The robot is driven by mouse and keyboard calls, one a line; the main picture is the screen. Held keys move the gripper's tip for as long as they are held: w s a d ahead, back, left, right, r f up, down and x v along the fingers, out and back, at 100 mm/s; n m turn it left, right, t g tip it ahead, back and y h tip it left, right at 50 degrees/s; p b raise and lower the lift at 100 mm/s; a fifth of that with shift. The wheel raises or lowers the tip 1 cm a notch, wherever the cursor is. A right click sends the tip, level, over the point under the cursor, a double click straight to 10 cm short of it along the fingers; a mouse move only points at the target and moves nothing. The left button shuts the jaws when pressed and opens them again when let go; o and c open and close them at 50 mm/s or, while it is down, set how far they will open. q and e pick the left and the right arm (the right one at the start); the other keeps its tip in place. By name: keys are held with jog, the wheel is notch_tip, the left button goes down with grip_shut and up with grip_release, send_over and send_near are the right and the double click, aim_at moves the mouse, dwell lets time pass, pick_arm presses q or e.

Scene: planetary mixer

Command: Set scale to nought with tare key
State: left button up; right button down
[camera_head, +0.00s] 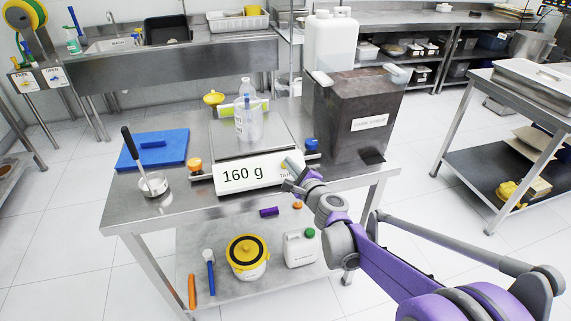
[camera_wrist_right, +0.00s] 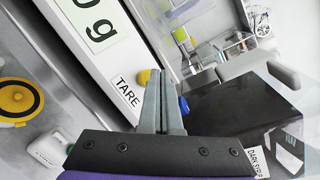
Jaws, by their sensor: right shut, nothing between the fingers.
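The scale (camera_head: 240,178) stands on the steel table, and its white front panel reads "160 g". A clear jug-like container (camera_head: 247,120) stands on its plate. In the right wrist view the label "TARE" (camera_wrist_right: 127,93) is on the panel, with the yellow tare key (camera_wrist_right: 143,77) beside it. My right gripper (camera_head: 289,170) is shut and empty at the right end of the panel, hiding part of the label and key in the head view. In the right wrist view its fingertips (camera_wrist_right: 163,73) are just beside the key; I cannot tell whether they touch. My left gripper is not in view.
A dark box (camera_head: 350,110) labelled as syrup stands right of the scale, close to my right gripper. A yellow-lidded tub (camera_head: 247,258) and a white canister (camera_head: 300,249) are on the lower shelf.

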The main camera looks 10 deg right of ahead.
jog(key=shift+w+f, duration=0.3)
jog(key=shift+f, duration=0.05)
dwell(0.7)
jog(key=shift+s+r, duration=0.1)
jog(key=shift+r, duration=0.05)
dwell(0.3)
jog(key=shift+s+r+p, duration=0.4)
jog(key=shift+s+r, duration=0.05)
jog(key=shift+r, duration=0.1)
jog(key=s+r+p, duration=0.1)
jog(key=r, duration=0.1)
jog(key=s+r+p, duration=0.1)
jog(key=s+r, duration=0.1)
jog(key=shift+d+p, duration=0.1)
jog(key=shift+p, duration=0.3)
dwell(0.7)
